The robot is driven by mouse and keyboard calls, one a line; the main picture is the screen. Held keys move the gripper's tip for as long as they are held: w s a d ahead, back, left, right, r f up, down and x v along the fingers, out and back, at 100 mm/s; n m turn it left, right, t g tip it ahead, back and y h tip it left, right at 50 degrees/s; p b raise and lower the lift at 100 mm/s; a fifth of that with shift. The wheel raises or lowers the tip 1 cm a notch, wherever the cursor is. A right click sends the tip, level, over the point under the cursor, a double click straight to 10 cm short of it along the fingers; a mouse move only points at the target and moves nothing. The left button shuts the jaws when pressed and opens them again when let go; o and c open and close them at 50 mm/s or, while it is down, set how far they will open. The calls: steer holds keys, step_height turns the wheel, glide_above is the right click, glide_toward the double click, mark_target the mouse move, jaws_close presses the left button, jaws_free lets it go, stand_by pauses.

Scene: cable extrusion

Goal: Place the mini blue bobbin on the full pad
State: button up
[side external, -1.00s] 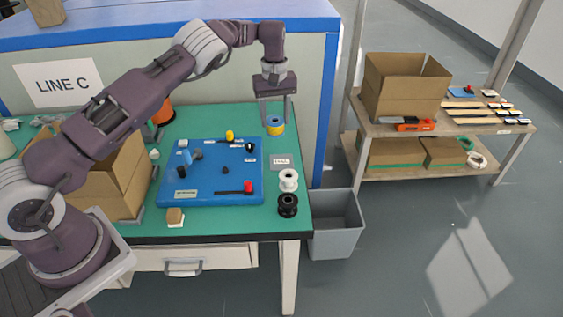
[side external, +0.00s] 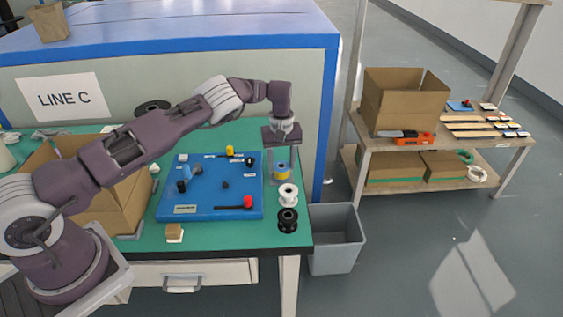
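The mini blue bobbin (side external: 280,168), with yellow winding, is below my gripper (side external: 281,164) at the right side of the green bench. My gripper points down with its fingers around the bobbin and appears shut on it. The full pad, a small grey labelled pad, is at this spot and is largely covered by the bobbin and the fingers. The bobbin is over the pad; I cannot tell whether it touches it.
A white spool (side external: 288,194) and a black spool (side external: 288,220) stand just in front of the bobbin. A blue board (side external: 205,200) with small parts lies to the left. A cardboard box (side external: 117,205) is further left. A grey bin (side external: 336,255) stands beside the bench.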

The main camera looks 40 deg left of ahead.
steer(key=o, duration=0.4)
steer(key=shift+r, duration=0.1)
